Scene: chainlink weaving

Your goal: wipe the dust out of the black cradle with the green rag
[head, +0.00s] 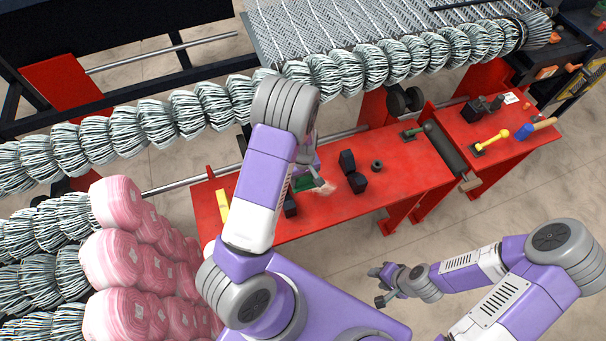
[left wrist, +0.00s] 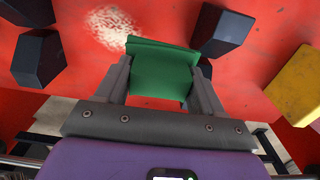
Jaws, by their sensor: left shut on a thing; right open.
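The green rag (head: 304,184) is between the fingers of my left gripper (left wrist: 160,75), shut on it just above the red bench. It also shows in the left wrist view (left wrist: 160,68). A pale dust patch (left wrist: 112,27) lies on red surface beyond the rag, off to its left; the dust also shows in the head view (head: 325,189). Black blocks of the cradle stand around the dust: two on one side (head: 347,162) (head: 357,183) and one on the other (head: 290,206). My left arm hides part of this area. My right gripper (head: 384,286) is open and empty, away from the bench.
The red bench (head: 405,170) also carries a yellow block (head: 223,205), a black ring (head: 377,166) and a dark roller (head: 446,150). Hand tools lie at its right end. Pink rolls (head: 125,260) and wire coils stand at left. Floor is open around my right gripper.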

